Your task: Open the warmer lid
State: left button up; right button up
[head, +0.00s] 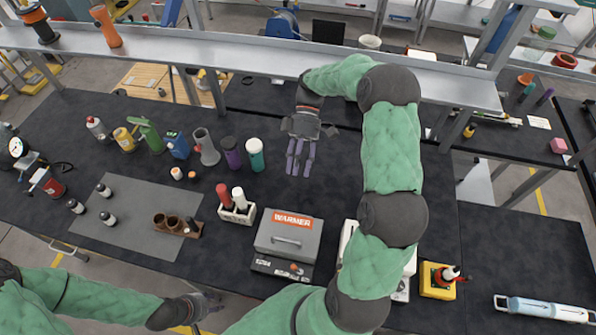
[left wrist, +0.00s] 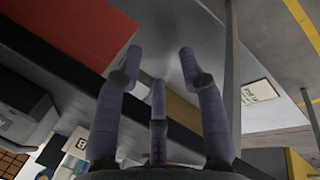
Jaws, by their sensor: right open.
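The warmer (head: 268,264) is a grey box on the black bench, at the bottom centre of the head view. Its lid (head: 270,232) is down, with an orange WARMER label and a bar handle (head: 287,242). My right gripper (head: 297,168) is open and empty over the bench, beyond the warmer and apart from it. My left gripper (head: 212,300) is low at the bench's near edge, left of the warmer. In the left wrist view its fingers (left wrist: 158,62) are spread with nothing between them.
A white holder (head: 237,215) with red and white bottles stands close left of the warmer. A white device, partly hidden by my right arm, stands close right. Several bottles line the back left. A grey mat (head: 140,235) carries small vials and a brown cup rack (head: 178,227).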

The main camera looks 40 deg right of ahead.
aim_at(288, 233)
jog(key=k+j, duration=0.75)
jog(key=j, duration=0.15)
